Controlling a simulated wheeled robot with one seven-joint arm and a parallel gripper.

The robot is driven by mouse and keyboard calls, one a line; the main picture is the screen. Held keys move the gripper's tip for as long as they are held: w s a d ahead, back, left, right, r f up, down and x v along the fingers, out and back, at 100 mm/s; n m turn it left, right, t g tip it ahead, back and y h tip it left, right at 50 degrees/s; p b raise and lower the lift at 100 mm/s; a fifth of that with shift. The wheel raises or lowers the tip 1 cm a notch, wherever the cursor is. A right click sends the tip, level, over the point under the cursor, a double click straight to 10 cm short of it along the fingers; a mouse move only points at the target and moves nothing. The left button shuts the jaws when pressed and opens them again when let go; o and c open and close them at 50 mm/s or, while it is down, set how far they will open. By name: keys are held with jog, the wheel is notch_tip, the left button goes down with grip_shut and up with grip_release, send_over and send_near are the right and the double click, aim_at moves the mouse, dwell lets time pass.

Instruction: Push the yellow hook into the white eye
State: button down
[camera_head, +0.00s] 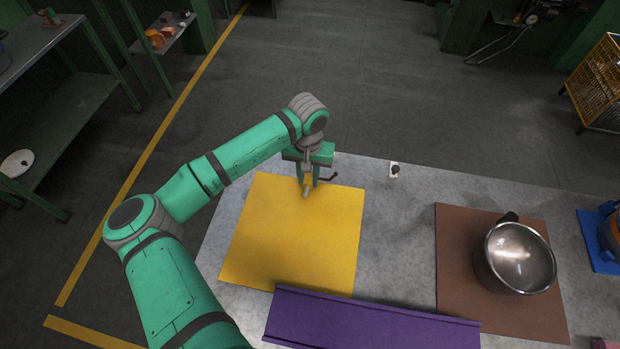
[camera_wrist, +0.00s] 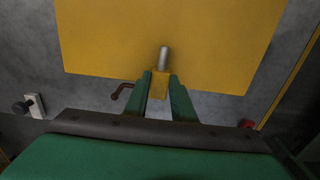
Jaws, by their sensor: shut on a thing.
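My gripper (camera_head: 306,182) is shut on a small yellow block with a silver rod, which I take as the yellow hook (camera_head: 307,190). In the wrist view its yellow body (camera_wrist: 159,84) sits between the two green fingers, with the rod pointing away. A dark bent hook (camera_head: 330,177) sticks out beside the fingers; I cannot tell whether it joins the held piece. The gripper is over the back edge of the yellow mat. A white plate with a dark knob, likely the white eye (camera_head: 394,175), is on the grey table to the right; it also shows in the wrist view (camera_wrist: 38,107).
The yellow mat (camera_head: 290,235) lies under my gripper. A purple ledge (camera_head: 370,322) runs along the front. A steel pot (camera_head: 518,262) stands on a brown mat (camera_head: 455,290) at right. The grey table between the two mats is clear.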

jog(key=shift+r, duration=0.1)
jog(key=shift+r, duration=0.5)
jog(key=s+d+r, duration=0.4)
jog(key=s+r, duration=0.7)
jog(key=s, duration=0.2)
jog(key=shift+s+r, duration=0.25)
jog(key=shift+r, duration=0.15)
